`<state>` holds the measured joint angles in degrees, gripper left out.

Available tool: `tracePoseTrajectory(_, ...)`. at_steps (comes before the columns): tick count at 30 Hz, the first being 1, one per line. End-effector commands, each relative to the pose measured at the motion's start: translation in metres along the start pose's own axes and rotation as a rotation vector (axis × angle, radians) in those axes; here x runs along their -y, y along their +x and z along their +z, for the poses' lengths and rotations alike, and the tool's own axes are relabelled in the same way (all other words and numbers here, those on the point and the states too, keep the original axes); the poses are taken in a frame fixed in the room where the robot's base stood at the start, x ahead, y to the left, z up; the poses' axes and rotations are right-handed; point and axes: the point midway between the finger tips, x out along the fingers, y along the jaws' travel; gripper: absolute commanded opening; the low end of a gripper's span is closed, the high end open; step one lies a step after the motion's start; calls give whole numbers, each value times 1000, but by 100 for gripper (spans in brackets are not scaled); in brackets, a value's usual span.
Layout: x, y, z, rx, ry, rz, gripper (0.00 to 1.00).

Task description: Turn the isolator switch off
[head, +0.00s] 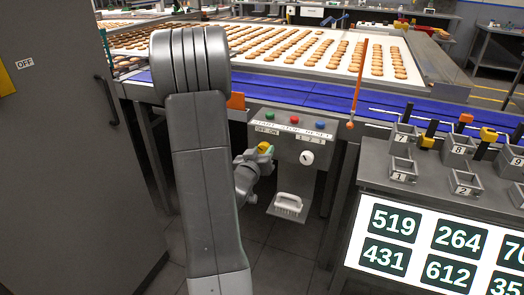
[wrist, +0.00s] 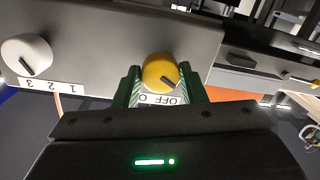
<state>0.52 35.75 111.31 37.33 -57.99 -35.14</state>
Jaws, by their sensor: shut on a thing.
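The isolator switch is a yellow round knob (wrist: 158,68) on the grey control panel, above a white OFF/ON label (wrist: 171,99) in the wrist view. Its dark pointer mark slants down and right, towards the OFF word. In the head view the knob (head: 265,148) shows at the panel's left, partly covered by my gripper (head: 257,160). My gripper (wrist: 159,86) is shut on the knob, one green finger on each side of it. The ON part of the label is partly hidden by a finger in the wrist view.
The panel (head: 285,155) also bears green (head: 270,116), red (head: 295,119) and blue (head: 320,123) buttons and a white dial (head: 307,158) beside the knob. A grey cabinet (head: 60,200) stands left, a conveyor (head: 330,95) behind.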

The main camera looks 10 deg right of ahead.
Motion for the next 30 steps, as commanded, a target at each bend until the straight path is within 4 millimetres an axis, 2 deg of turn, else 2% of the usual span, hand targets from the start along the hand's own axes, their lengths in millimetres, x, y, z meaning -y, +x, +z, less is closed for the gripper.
tracePoseTrajectory(6,0,0,-3,12,-196,12,15)
tracePoseTrajectory(15,0,0,-3,24,-402,25,15)
tracePoseTrajectory(30,1,0,-2,30,-522,33,15)
